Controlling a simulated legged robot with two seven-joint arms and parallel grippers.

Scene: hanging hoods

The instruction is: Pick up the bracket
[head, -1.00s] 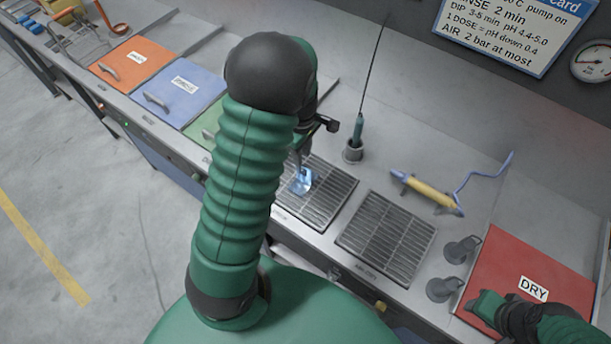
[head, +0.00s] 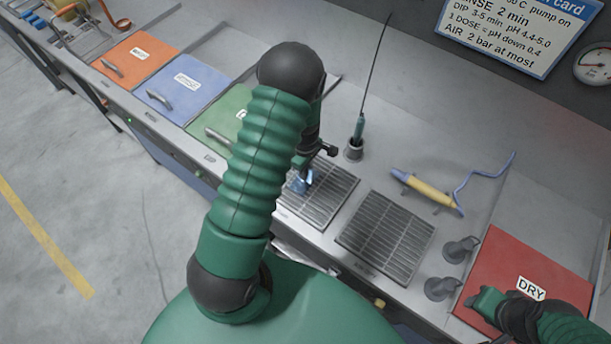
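The bracket (head: 303,182), a small shiny blue-tinted piece, is at the left slatted grate (head: 328,203), toward its far left part. My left gripper (head: 304,172) points down right at the bracket and covers part of it. The fingers are small and partly hidden by my arm, so I cannot tell whether they are open or shut on it. My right gripper (head: 486,300) is at the lower right, over the red lid marked DRY (head: 535,262). Its fingers are too unclear to tell open from shut.
A second grate (head: 386,237) lies bare to the right. A probe stands in a holder (head: 354,151) behind the left grate. A yellow tool (head: 428,191) with a blue hose lies behind. Two grey round pieces (head: 460,249) stand beside the red lid. Orange, blue and green lids are at left.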

